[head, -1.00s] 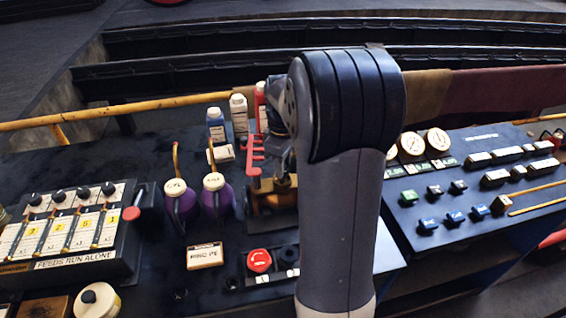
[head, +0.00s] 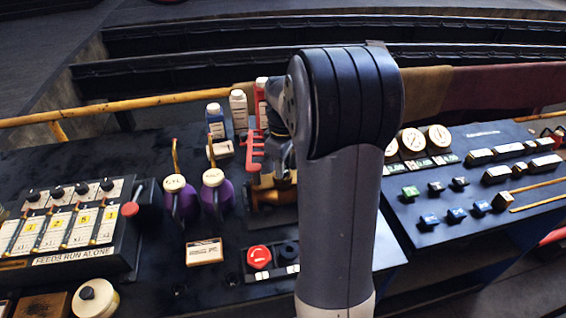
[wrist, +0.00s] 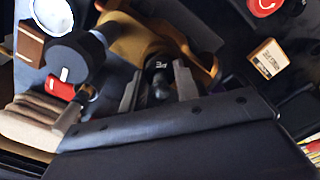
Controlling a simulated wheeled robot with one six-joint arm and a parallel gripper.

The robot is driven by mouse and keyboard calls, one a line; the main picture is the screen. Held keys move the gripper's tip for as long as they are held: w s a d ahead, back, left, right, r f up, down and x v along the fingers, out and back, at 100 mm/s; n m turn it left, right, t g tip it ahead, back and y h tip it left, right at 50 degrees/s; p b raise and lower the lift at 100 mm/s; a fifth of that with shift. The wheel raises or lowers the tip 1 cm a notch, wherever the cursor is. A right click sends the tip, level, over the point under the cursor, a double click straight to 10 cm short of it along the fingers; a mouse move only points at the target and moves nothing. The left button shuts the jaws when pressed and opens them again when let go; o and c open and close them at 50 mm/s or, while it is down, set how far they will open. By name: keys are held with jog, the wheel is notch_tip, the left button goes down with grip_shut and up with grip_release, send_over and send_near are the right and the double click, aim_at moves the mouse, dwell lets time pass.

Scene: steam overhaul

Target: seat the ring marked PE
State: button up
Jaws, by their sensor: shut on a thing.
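My gripper (wrist: 158,82) shows in the wrist view with its two grey fingers on either side of a small dark piece (wrist: 160,84). It is shut on that piece. I cannot tell whether this is the ring marked PE, as no marking on it is readable. A curved brass body (wrist: 140,42) lies just beyond the fingertips. The same brass fitting (head: 272,192) shows in the head view, partly behind my arm, which hides the fingertips there. A small plate whose lettering appears to read RING PE (head: 204,251) lies on the dark bench, left of the red button.
A red toothed bar (head: 254,155) stands beside the brass fitting. Two purple oil cans (head: 217,196) and several bottles (head: 238,108) stand left of it and behind. A red button (head: 259,258) is in front. A lever panel (head: 70,235) is at the left, a gauge console (head: 470,195) at the right.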

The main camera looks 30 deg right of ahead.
jog(key=shift+f, duration=0.35)
jog(key=o, duration=1.3)
jog(key=shift+o, duration=0.2)
jog(key=shift+r+p, duration=4.9)
jog(key=shift+r, duration=1.4)
jog(key=shift+f, duration=0.15)
notch_tip(320, 180, down, 8)
jog(key=b, duration=0.6)
jog(key=shift+f+b, duration=0.15)
jog(key=shift+b, duration=0.2)
